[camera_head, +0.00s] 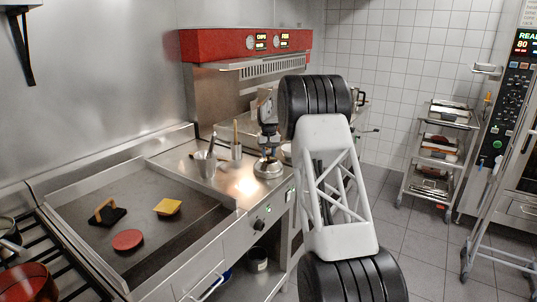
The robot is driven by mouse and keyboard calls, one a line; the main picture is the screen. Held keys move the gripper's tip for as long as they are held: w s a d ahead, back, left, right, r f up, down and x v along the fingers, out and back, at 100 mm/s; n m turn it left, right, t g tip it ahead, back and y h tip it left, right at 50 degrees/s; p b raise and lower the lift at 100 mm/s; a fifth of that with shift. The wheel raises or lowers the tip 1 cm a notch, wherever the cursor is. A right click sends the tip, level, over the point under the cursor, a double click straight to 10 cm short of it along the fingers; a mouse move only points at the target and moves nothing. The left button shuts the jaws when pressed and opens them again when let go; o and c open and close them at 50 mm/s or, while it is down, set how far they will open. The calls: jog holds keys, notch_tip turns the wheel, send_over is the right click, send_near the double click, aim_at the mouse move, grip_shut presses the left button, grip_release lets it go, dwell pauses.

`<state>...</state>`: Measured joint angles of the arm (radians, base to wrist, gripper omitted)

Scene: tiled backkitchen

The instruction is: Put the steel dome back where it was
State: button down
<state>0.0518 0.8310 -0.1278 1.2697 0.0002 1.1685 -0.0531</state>
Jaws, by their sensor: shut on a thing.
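The steel dome (268,169) is small, round and shiny. It is at the right end of the steel counter, right of the griddle. My gripper (269,153) points down from above and is shut on the top of the dome. I cannot tell whether the dome rests on the counter or is held just above it. On the griddle (160,222) are a bare reddish patty (127,240) and a yellow cheese slice (167,207), with what lies under the cheese hard to see.
A black press with a wooden handle (107,212) is on the griddle. Steel containers with utensils (205,164) stand left of the dome. A red-topped unit (250,45) is behind. A red pan (28,284) is at lower left. My arm hides the counter's right side.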

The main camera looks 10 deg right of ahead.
jog(key=c, duration=0.8)
grip_release()
jog(key=shift+f, duration=0.1)
jog(key=shift+o, duration=0.2)
notch_tip(320, 180, up, 12)
jog(key=shift+r, duration=0.2)
dwell(0.4)
